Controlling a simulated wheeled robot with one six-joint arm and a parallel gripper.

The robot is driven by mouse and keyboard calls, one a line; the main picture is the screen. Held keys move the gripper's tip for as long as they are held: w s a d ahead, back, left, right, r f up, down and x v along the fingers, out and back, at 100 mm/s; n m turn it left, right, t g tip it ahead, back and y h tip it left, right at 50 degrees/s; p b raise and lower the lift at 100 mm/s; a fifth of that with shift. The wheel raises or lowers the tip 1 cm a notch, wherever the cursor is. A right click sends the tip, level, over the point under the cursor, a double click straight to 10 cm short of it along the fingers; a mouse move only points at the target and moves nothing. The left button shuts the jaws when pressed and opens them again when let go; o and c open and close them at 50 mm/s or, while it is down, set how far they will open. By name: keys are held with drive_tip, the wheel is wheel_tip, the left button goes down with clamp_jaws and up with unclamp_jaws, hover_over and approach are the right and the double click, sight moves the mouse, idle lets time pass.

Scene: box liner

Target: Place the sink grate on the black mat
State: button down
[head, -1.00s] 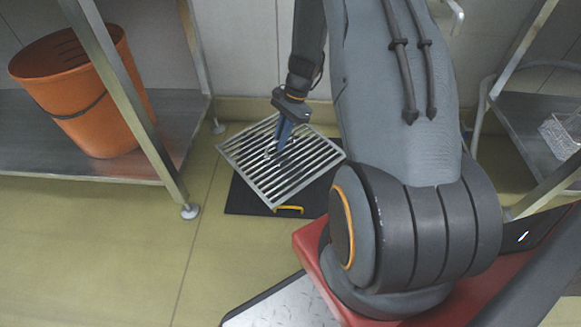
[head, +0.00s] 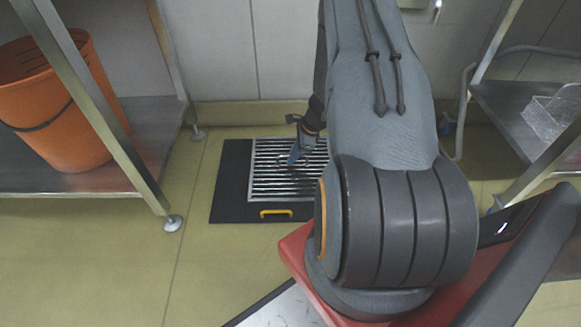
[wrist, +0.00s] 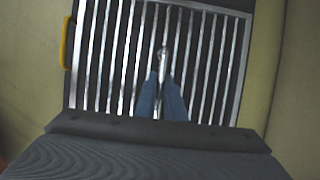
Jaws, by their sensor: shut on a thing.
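The sink grate (head: 272,187) is a metal frame with parallel bars. In the head view it lies over the right part of the black mat (head: 229,182), lined up with it; whether it touches the mat I cannot tell. My gripper (head: 294,157), with blue fingers, is shut on a small fitting near the middle of the grate. In the wrist view the fingers (wrist: 164,92) meet at that fitting, and the grate (wrist: 205,45) fills most of the picture. My arm hides the grate's right side in the head view.
A yellow handle (head: 276,213) shows at the mat's front edge. A metal shelf with an orange bucket (head: 66,110) stands at the left, its foot (head: 173,223) on the floor. The floor at the front left is clear.

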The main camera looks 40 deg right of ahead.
drive_tip(key=shift+f+b, duration=1)
drive_tip(key=shift+f, duration=1.15)
drive_tip(key=shift+f, duration=0.1)
drive_tip(key=c, duration=1.8)
unclamp_jaws()
drive_tip(key=shift+c, duration=0.2)
drive_tip(key=p+v, duration=0.6)
drive_tip(key=v, duration=0.6)
